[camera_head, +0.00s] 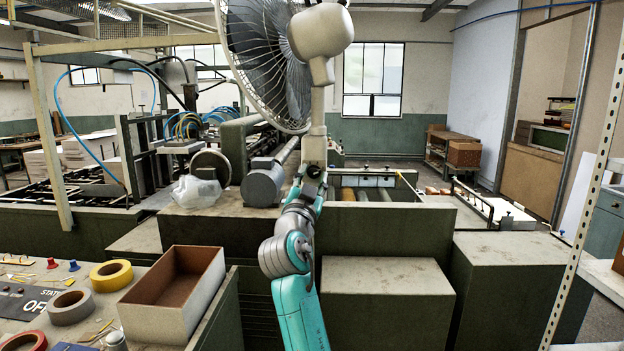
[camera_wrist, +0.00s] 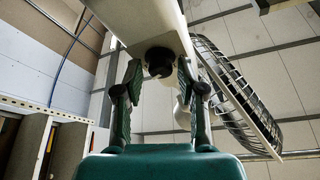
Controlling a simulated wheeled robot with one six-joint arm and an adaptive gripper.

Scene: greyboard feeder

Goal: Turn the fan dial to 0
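The fan (camera_head: 262,50) stands upright at the upper middle of the head view, with a pale motor housing and post (camera_head: 314,148). In the wrist view, its cage (camera_wrist: 235,95) is at the right. A dark round knob (camera_wrist: 158,61), which looks like the fan dial, sits on the pale fan body. My gripper (camera_wrist: 159,78) is open, with one finger on each side of the knob and visible gaps between. The knob's markings cannot be read. In the head view my gripper (camera_head: 313,178) is just below the post, and the dial cannot be made out there.
An open cardboard box (camera_head: 160,318) and tape rolls (camera_head: 110,275) lie on the bench at the lower left. A grey motor (camera_head: 264,184) and a plastic bag (camera_head: 196,192) are left of my arm. Dark cabinets (camera_head: 385,275) stand right of it.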

